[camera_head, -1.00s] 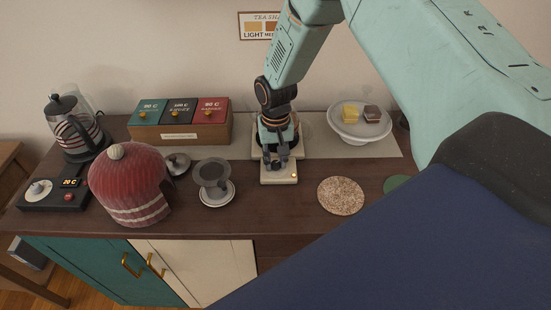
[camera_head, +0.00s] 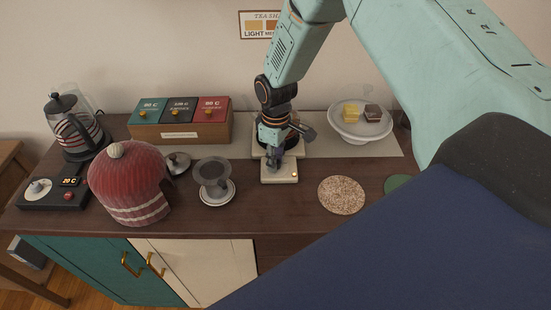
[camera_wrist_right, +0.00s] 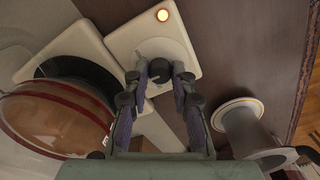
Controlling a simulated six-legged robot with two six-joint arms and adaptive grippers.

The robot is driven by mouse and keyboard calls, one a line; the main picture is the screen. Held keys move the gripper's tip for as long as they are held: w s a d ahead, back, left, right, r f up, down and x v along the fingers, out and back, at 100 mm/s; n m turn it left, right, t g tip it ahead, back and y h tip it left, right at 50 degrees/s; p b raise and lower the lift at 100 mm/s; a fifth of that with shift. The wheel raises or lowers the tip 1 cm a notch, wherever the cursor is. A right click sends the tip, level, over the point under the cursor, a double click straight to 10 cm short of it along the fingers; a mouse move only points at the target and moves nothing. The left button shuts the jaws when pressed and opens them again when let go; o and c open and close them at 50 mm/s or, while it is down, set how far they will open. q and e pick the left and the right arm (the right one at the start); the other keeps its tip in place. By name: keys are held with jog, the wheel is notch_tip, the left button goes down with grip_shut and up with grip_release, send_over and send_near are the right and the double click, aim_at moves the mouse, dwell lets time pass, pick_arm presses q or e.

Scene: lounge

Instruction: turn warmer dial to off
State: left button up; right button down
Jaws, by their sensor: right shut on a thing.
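In the right wrist view the warmer's panel (camera_wrist_right: 190,60) shows a pale round dial plate with a dark knob, the dial (camera_wrist_right: 157,88), and the glowing lamp (camera_wrist_right: 162,15). My right gripper (camera_head: 275,165) reaches down from above. In the wrist view its fingers (camera_wrist_right: 158,72) are shut on the dial from both sides. The fingers hide part of the dial. My left gripper is not in view.
A glass pot (camera_wrist_right: 45,118) of amber liquid stands close beside the fingers. A cup with a strainer (camera_head: 212,175), red tea cosy (camera_head: 130,185), tea boxes (camera_head: 180,122), cork mat (camera_head: 341,195) and cake stand (camera_head: 352,132) surround the warmer. A kettle (camera_head: 75,130) stands far left.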

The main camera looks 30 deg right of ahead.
jog(key=n+b, duration=0.1)
jog(key=n, duration=1.1)
jog(key=shift+b, duration=0.35)
jog(key=shift+n, duration=0.3)
jog(key=c, duration=1.1)
grip_release()
notch_tip(320, 180, up, 12)
jog(key=shift+s, duration=0.1)
